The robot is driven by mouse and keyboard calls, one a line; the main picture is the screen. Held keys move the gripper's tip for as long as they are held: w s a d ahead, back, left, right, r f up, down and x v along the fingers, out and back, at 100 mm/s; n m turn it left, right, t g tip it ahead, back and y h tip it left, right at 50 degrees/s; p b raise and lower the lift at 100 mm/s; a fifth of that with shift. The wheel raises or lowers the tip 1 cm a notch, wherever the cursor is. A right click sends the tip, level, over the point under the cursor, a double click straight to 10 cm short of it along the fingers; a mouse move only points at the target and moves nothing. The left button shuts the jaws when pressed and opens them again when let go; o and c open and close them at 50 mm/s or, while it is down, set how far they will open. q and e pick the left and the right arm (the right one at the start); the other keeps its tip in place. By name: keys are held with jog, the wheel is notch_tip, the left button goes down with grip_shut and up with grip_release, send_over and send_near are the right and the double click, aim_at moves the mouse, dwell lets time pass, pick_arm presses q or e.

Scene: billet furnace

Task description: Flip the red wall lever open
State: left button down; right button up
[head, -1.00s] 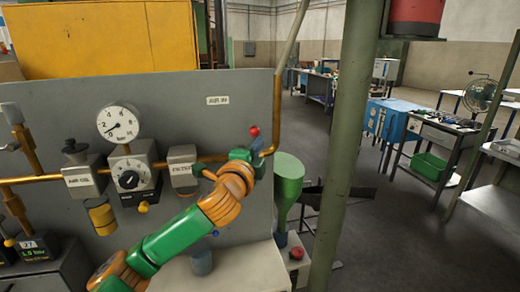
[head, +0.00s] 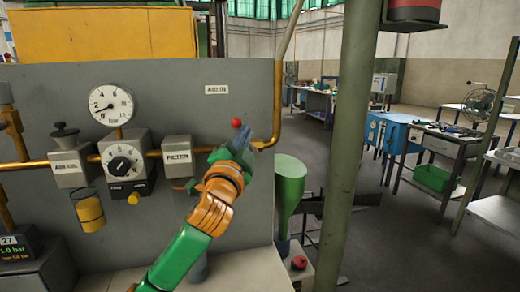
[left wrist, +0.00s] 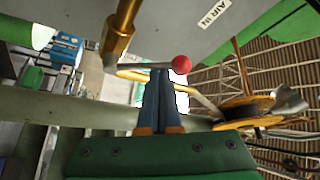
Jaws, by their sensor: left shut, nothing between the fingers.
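The wall lever's red ball knob (head: 236,122) shows in front of the grey panel, below the AIR IN label and left of the brass pipe's bend. In the left wrist view the red knob (left wrist: 181,64) ends a thin grey lever arm that runs left to a brass pipe fitting. My left gripper (head: 268,137) is just right of and below the knob, its blue fingers shut and empty. In the left wrist view the left fingertips (left wrist: 160,72) are at the lever arm beside the knob; I cannot tell whether they touch it. My right gripper is not in view.
A brass pipe (head: 278,95) runs up beside the panel's right edge. A pressure gauge (head: 111,105), a regulator (head: 124,162) and a filter block (head: 178,155) are left of my arm. A green funnel (head: 290,185) and a green post (head: 350,150) stand to the right.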

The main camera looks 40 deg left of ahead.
pick_arm(q)
jog(key=f+n+g+y+b, duration=0.1)
jog(key=n+y+b, duration=0.2)
jog(key=n+b, duration=0.1)
jog(key=s+a+f+n+g+y+b, duration=0.1)
jog(key=f+n+y+b, duration=0.1)
jog(key=n, duration=0.4)
jog(key=s+a+f+n+g+y+b, duration=0.1)
jog(key=n+y+b, duration=0.2)
jog(key=n+b, duration=0.2)
jog(key=shift+s+f+y+b, duration=0.1)
jog(key=shift+f+y+b, duration=0.2)
jog(key=shift+y+b, duration=0.15)
